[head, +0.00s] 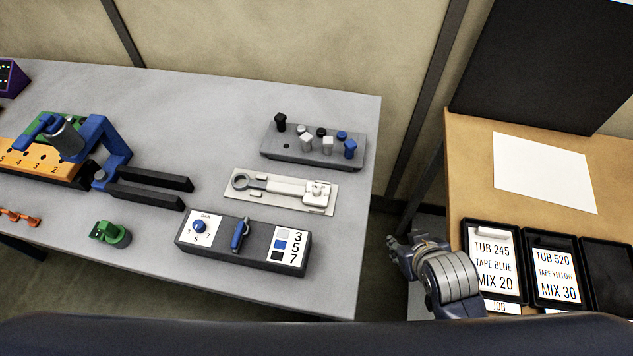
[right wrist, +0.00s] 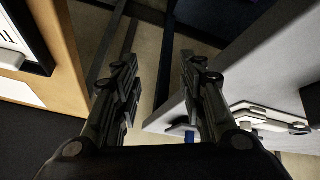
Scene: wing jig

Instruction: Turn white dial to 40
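No white dial with a 40 mark can be made out in either view. The dark box (head: 264,252) at the front of the grey table carries a blue round knob (head: 199,225) on a white numbered plate, a blue lever (head: 240,234) and a label reading 3, 5, 7. My right gripper (head: 399,247) is over the gap between the tables, right of the box and apart from it. In the right wrist view its fingers (right wrist: 161,75) stand apart with nothing between them. My left gripper is out of view.
The grey table (head: 335,275) also holds a rack of pegs (head: 312,147), a white tool on a plate (head: 285,190), a blue clamp (head: 105,140) and a green part (head: 111,233). The wooden table (head: 470,165) at right bears job cards (head: 494,262) and a white sheet (head: 545,172).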

